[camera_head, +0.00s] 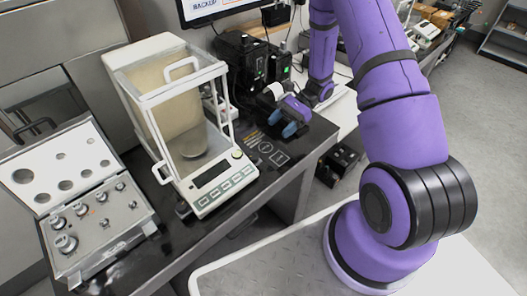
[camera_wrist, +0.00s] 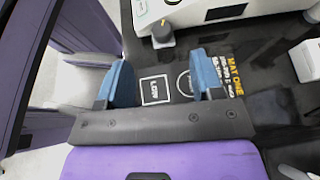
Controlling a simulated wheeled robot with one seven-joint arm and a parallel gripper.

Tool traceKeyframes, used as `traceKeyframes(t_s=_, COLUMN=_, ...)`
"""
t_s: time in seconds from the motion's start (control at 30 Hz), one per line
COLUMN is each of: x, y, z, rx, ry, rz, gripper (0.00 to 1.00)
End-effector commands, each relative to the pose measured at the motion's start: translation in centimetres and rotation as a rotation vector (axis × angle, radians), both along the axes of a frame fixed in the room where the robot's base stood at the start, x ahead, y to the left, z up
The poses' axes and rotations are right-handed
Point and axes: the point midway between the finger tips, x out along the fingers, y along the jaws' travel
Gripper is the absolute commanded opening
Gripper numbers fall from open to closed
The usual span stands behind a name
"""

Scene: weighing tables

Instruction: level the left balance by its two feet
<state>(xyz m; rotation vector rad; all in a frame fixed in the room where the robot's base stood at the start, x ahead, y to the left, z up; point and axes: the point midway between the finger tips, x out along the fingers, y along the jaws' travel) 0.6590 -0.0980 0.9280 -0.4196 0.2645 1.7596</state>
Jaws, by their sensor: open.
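The left balance (camera_head: 215,186) is white with a clear-sided weighing chamber, a round pan (camera_head: 189,146), a display and green-marked keys. A small round greenish fitting (camera_head: 237,154) sits at its front right corner. A dark foot (camera_head: 183,210) shows under the front left corner. In the wrist view, a grey knob-like foot (camera_wrist: 163,35) stands below a corner of the balance (camera_wrist: 195,12). My gripper (camera_head: 293,121) is to the right of the balance, its blue fingers spread. In the wrist view the gripper (camera_wrist: 165,80) is empty, and the foot lies beyond the fingertips, apart from them.
A black mat (camera_head: 265,146) with yellow lettering and white outlined marks lies right of the balance. An open weight case (camera_head: 105,232) with several weights stands at the left. Black boxes (camera_head: 240,62) stand behind. The dark table's (camera_head: 232,226) front strip is mostly clear.

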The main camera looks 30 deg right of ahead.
Motion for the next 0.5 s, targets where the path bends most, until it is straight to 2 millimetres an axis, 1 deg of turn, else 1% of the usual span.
traceKeyframes(t_s=0.03, x=-0.1, y=-0.1, z=-1.1, rx=0.009, ry=0.020, rz=-0.019, gripper=0.61)
traceKeyframes(t_s=0.1, x=-0.2, y=-0.2, z=-2.1, rx=0.019, ry=0.038, rz=-0.038, gripper=0.61)
traceKeyframes(t_s=0.27, x=-0.3, y=-0.2, z=-3.1, rx=0.029, ry=0.055, rz=-0.058, gripper=0.61)
traceKeyframes(t_s=0.37, x=-0.4, y=0.4, z=-3.4, rx=0.030, ry=0.056, rz=-0.060, gripper=0.61)
traceKeyframes(t_s=0.5, x=-0.7, y=2.2, z=-4.1, rx=0.029, ry=0.056, rz=-0.057, gripper=0.61)
